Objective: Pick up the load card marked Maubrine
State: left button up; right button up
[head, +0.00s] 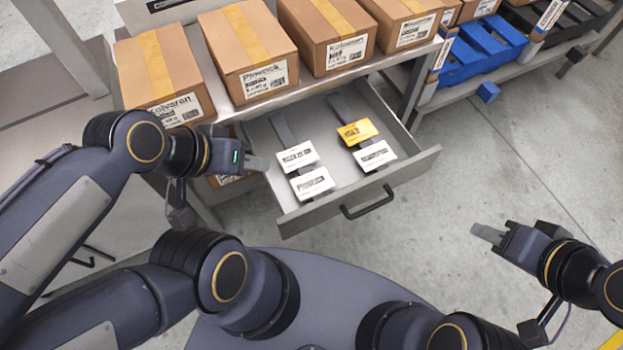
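An open drawer (417,165) under the bench holds a yellow card (357,132) and three white cards: one at back left (297,156), one at front left (312,183) and one at front right (375,156). Their print is too small to read surely, so I cannot tell which is marked Maubrine. Dark straps or bars lie behind the back cards. My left gripper (258,163) is at the drawer's left side, left of the white cards, apart from them. My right gripper (487,233) is over the floor, right of the drawer. Finger gaps are not visible on either.
Several taped cardboard boxes (247,50) with printed labels stand on the bench above the drawer. The drawer front has a dark handle (367,202). A blue pallet (480,52) lies on a low rack at the upper right. The floor (520,150) right of the drawer is clear.

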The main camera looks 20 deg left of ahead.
aim_at(380, 154)
jog(key=i+l, duration=0.2)
jog(key=l, duration=0.15)
jog(key=i+l, duration=0.25)
jog(key=l+u, duration=0.1)
jog(key=u, duration=1.15)
